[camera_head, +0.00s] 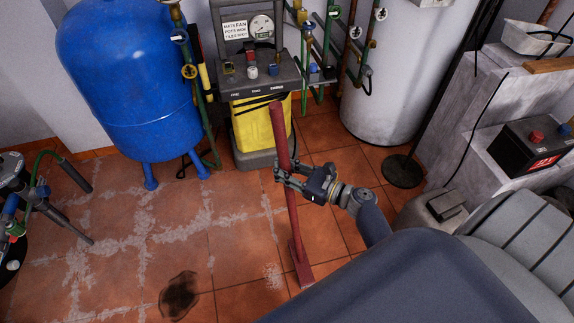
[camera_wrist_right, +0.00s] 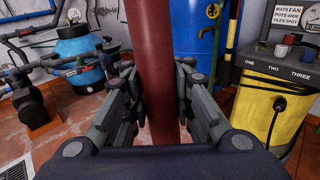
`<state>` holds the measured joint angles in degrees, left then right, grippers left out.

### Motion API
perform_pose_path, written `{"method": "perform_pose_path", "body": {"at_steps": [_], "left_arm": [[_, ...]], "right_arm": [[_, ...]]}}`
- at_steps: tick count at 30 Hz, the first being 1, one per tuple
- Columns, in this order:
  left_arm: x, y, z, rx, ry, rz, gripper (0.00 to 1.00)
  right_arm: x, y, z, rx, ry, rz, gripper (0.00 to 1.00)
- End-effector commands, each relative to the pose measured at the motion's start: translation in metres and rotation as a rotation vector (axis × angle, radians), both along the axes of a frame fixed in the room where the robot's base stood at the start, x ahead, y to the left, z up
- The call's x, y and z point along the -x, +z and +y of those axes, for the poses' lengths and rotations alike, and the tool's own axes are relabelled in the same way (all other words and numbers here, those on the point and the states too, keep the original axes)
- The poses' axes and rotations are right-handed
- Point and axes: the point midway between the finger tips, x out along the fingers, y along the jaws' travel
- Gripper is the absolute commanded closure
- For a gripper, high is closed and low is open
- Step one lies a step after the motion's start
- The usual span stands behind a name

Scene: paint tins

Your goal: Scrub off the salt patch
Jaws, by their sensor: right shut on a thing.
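My right gripper (camera_head: 281,174) is shut on the red handle (camera_head: 279,128) of a long scrubber. In the right wrist view, the two fingers (camera_wrist_right: 158,85) close around the red handle (camera_wrist_right: 155,40). The handle leans slightly, and its red head (camera_head: 302,268) is low at the floor; I cannot tell whether it touches. A small whitish speckled patch (camera_head: 273,275) lies on the tiles just left of the head. Larger whitish salt-like marks (camera_head: 143,235) spread along the tiles and joints farther left. My left gripper is not in view.
A dark stain (camera_head: 179,296) marks the floor. A blue tank (camera_head: 130,75) and a yellow-fronted machine (camera_head: 262,130) stand behind, with a white tank (camera_head: 400,75) to the right. A black battery (camera_head: 530,145) sits on a ledge. Tiles left of the scrubber are open.

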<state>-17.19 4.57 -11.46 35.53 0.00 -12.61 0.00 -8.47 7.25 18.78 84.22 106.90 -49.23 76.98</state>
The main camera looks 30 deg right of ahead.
Motion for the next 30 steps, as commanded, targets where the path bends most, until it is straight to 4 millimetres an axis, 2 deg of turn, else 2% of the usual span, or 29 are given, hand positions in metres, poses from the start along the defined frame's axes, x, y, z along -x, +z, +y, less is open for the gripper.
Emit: {"method": "perform_pose_path", "body": {"at_steps": [4,13,24,30], "left_arm": [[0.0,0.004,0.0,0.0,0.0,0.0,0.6],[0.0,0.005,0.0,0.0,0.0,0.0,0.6],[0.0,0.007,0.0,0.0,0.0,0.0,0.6],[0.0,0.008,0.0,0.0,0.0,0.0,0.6]], "right_arm": [[-0.004,0.003,0.013,-0.005,0.001,-0.002,1.0],[-0.007,0.003,0.022,-0.001,0.0,-0.004,1.0],[-0.015,0.001,0.049,-0.002,0.0,-0.004,1.0],[-0.016,0.0,0.054,-0.005,0.001,-0.002,1.0]]}}
